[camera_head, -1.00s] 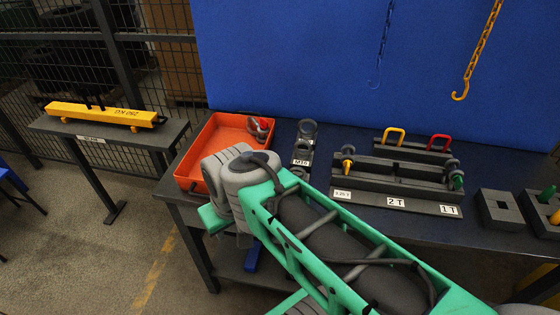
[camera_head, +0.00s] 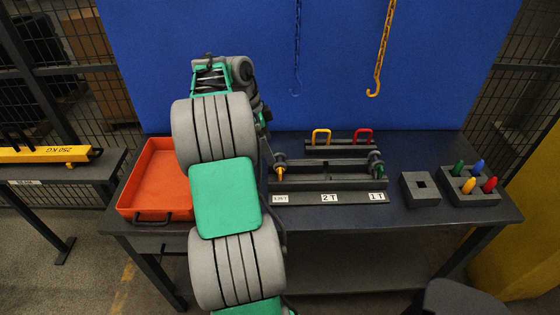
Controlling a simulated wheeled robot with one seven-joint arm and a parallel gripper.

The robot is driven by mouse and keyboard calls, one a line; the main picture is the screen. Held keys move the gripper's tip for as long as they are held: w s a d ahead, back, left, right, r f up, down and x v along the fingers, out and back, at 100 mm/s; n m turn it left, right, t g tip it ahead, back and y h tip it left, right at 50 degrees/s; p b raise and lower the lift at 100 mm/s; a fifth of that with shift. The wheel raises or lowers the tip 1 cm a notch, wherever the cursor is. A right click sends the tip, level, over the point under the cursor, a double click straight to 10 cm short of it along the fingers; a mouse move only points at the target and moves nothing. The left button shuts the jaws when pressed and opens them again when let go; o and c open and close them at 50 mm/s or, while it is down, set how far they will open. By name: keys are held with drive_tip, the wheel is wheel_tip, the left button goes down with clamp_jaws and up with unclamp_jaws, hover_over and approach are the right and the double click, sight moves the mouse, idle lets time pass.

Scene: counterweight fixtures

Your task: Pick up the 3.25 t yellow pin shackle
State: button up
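The yellow pin shackle (camera_head: 280,172) stands at the left end of the dark rack (camera_head: 330,198), above the small label that appears to read 3.25 T. Its bow is grey and its pin yellow. A shackle with a green pin (camera_head: 380,170) stands at the right end, by the 1 T label. My arm rises across the left-middle of the view, just left of the yellow pin shackle. My gripper cannot be made out; the arm's own links hide that area, so its distance from the shackle cannot be told.
An orange tray (camera_head: 152,180) lies left of my arm. Yellow (camera_head: 321,136) and red (camera_head: 363,135) loops stand behind the rack. A grey block with a square hole (camera_head: 420,189) and a block of coloured pegs (camera_head: 469,187) sit right. A yellow hook (camera_head: 374,88) hangs behind. The front right tabletop is clear.

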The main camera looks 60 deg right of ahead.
sight(280, 161)
drive_tip(key=shift+o, duration=0.4)
drive_tip(key=shift+s+d+f+m, duration=0.3)
drive_tip(key=shift+s+d+m, duration=0.45)
drive_tip(key=shift+s, duration=0.1)
drive_tip(key=x, duration=0.7)
drive_tip(key=shift+a+f, duration=0.3)
drive_tip(key=shift+a, duration=0.05)
drive_tip(key=shift+w+r, duration=0.1)
drive_tip(key=shift+w, duration=0.05)
drive_tip(key=c, duration=1.6)
